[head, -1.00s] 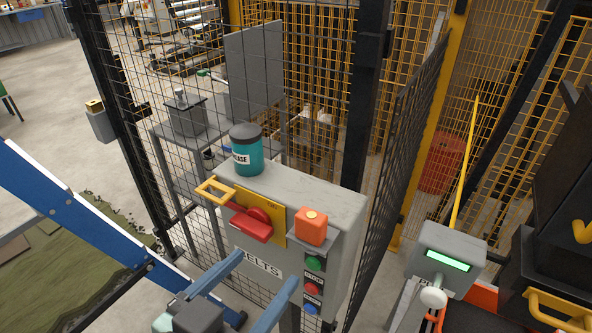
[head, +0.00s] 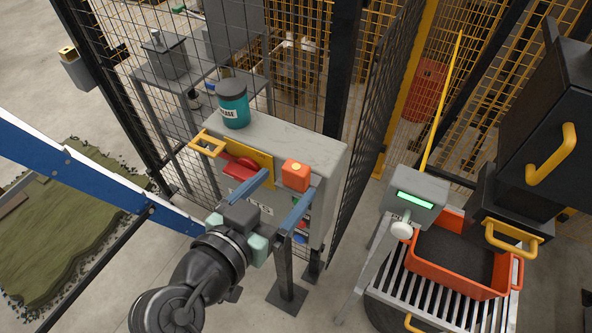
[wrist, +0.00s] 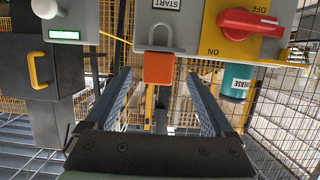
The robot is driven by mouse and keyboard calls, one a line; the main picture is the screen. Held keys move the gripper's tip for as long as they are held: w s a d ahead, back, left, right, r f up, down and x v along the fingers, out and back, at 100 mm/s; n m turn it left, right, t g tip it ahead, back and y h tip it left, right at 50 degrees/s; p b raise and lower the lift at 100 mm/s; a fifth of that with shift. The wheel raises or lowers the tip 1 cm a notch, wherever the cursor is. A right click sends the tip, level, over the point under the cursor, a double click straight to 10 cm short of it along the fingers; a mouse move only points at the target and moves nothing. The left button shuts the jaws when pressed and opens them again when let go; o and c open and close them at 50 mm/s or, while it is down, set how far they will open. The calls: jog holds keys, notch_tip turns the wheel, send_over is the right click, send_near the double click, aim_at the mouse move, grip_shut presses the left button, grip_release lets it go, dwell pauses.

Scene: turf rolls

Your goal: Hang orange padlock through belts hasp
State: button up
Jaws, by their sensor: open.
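The orange padlock (head: 296,176) is at the right end of the grey BELTS box (head: 252,128), by its top front edge. In the wrist view the padlock (wrist: 158,68) shows a grey shackle pointing up in the picture, towards the upside-down START label. A yellow plate (head: 262,164) on the box front carries a red switch handle (head: 236,171), with a yellow loop (head: 208,143), apparently the hasp, at its left. My gripper (wrist: 160,76) is open. Its two blue fingers lie either side of the padlock in the picture, and I see no contact.
A teal grease can (head: 233,104) stands on the box top. Black mesh fencing (head: 372,140) rises behind and right of the box. At right are a grey device with a green display (head: 416,200) and an orange crate (head: 455,280) on rollers.

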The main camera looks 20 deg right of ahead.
aim_at(292, 179)
jog(key=p+x, duration=0.2)
jog(key=x, duration=0.2)
jog(key=shift+w+d, duration=0.1)
jog(key=shift+d, duration=0.25)
jog(key=shift+w+d+f, duration=0.1)
jog(key=shift+d, duration=0.05)
grip_shut()
